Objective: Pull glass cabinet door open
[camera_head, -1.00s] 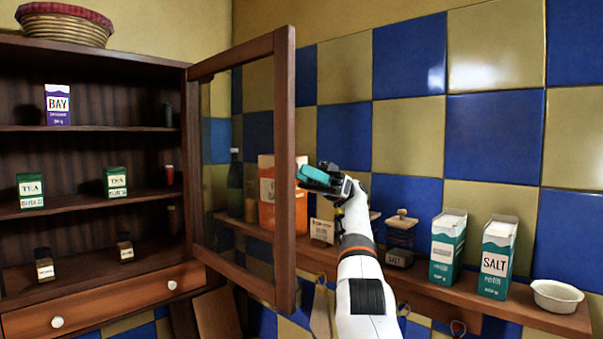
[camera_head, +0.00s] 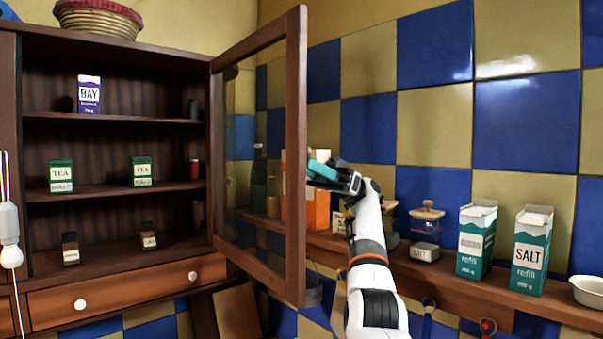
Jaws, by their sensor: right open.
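The glass cabinet door (camera_head: 297,160) has a dark wooden frame and a clear pane. It stands swung wide open, hinged at the right side of the wooden cabinet (camera_head: 115,38). My right gripper (camera_head: 318,172) is open, with teal on its fingers. It is at the outer edge of the door frame, about halfway up, on the right side. I cannot tell whether the fingers touch the frame. My left gripper is not in view.
The open cabinet holds a purple BAY box (camera_head: 89,95), green tea tins (camera_head: 61,177) and small jars. A wall shelf (camera_head: 420,268) behind the door and my arm carries a glass jar (camera_head: 425,228), a SALT carton (camera_head: 531,250) and a white bowl (camera_head: 588,290).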

